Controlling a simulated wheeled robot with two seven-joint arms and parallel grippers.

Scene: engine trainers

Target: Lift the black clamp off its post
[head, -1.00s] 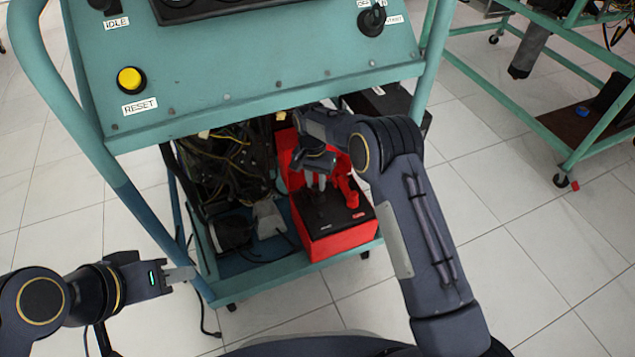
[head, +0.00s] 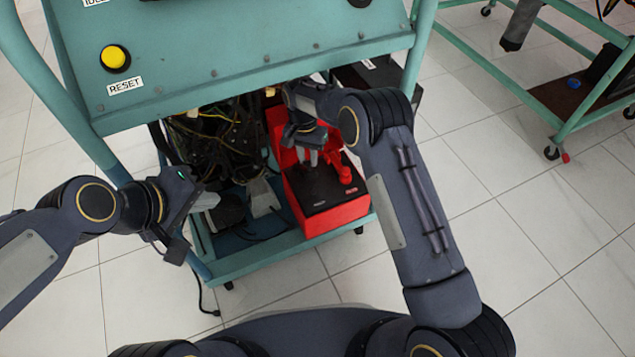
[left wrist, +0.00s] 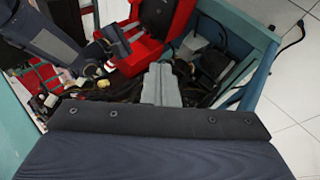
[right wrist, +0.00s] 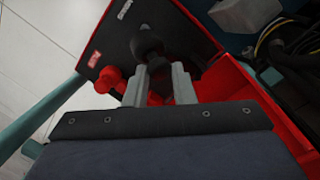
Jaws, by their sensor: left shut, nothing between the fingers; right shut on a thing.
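The black clamp (right wrist: 150,42) is on the dark top of a red battery box (head: 335,219), low on the cart's shelf. My right gripper (head: 307,158) reaches down over that top. In the right wrist view its two fingers (right wrist: 160,80) are closed around the dark clamp, whose outline blends into the black top. The post under it is hidden, so I cannot tell whether the clamp still touches it. My left gripper (head: 207,202) is shut and empty left of the box, by the shelf; its fingers also show in the left wrist view (left wrist: 161,84).
A red clamp (head: 344,170) stands close beside the right gripper's fingers. Loose wiring (head: 215,135) hangs left of the box. The teal panel (head: 250,70) overhangs the shelf, and the cart's frame posts stand at both sides.

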